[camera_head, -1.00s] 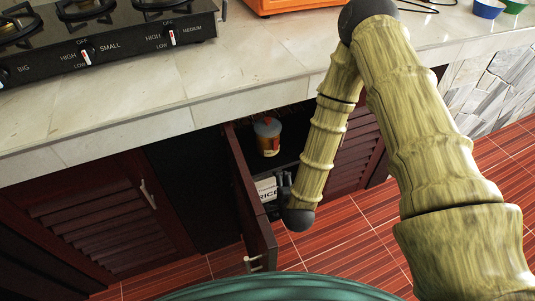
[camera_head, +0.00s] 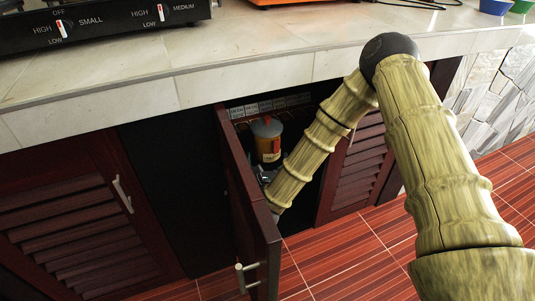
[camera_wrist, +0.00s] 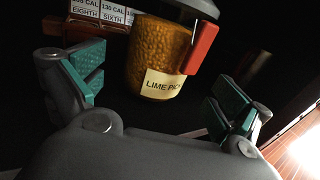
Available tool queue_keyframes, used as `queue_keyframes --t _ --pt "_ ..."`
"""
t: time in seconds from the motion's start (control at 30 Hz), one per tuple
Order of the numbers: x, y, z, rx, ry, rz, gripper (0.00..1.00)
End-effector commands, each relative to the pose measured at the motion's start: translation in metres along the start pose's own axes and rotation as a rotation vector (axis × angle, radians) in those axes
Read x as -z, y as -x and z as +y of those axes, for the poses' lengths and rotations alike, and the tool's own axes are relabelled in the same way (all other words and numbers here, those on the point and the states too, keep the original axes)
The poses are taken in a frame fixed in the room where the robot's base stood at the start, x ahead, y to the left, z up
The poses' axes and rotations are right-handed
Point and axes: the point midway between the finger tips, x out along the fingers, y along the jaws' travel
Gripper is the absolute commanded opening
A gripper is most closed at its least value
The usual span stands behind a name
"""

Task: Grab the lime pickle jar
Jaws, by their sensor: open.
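The lime pickle jar (camera_head: 267,145) stands in the open cabinet under the counter. It has an orange-brown body, a grey lid and a red clip at its side. In the wrist view the jar (camera_wrist: 158,55) shows its "LIME PIC…" label, with its top cut off by the frame edge. My gripper (camera_wrist: 157,97) is open, with teal finger pads on either side of the picture. The jar is ahead of and between the fingers, and the pads do not appear to touch it. In the head view my gripper (camera_head: 263,176) is mostly hidden behind my arm and the cabinet door.
The open cabinet door (camera_head: 247,200) stands just left of my arm. Small labelled boxes (camera_head: 268,104) line up behind the jar; they also show in the wrist view (camera_wrist: 100,10). The counter edge (camera_head: 230,85) overhangs the cabinet. A stove (camera_head: 100,22) sits on top.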

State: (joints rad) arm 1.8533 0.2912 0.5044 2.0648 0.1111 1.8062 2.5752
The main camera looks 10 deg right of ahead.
Motion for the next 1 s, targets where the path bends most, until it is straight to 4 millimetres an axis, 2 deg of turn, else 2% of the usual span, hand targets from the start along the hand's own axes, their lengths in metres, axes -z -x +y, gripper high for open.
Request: queue_keyframes --t 0.37,0.7,1.0 --pt "0.001 -0.029 0.001 0.003 -0.010 -0.007 1.00" --pt "0.003 -0.069 0.003 0.002 -0.009 -0.007 1.00" --pt "0.002 -0.075 0.002 0.002 -0.009 -0.004 1.00"
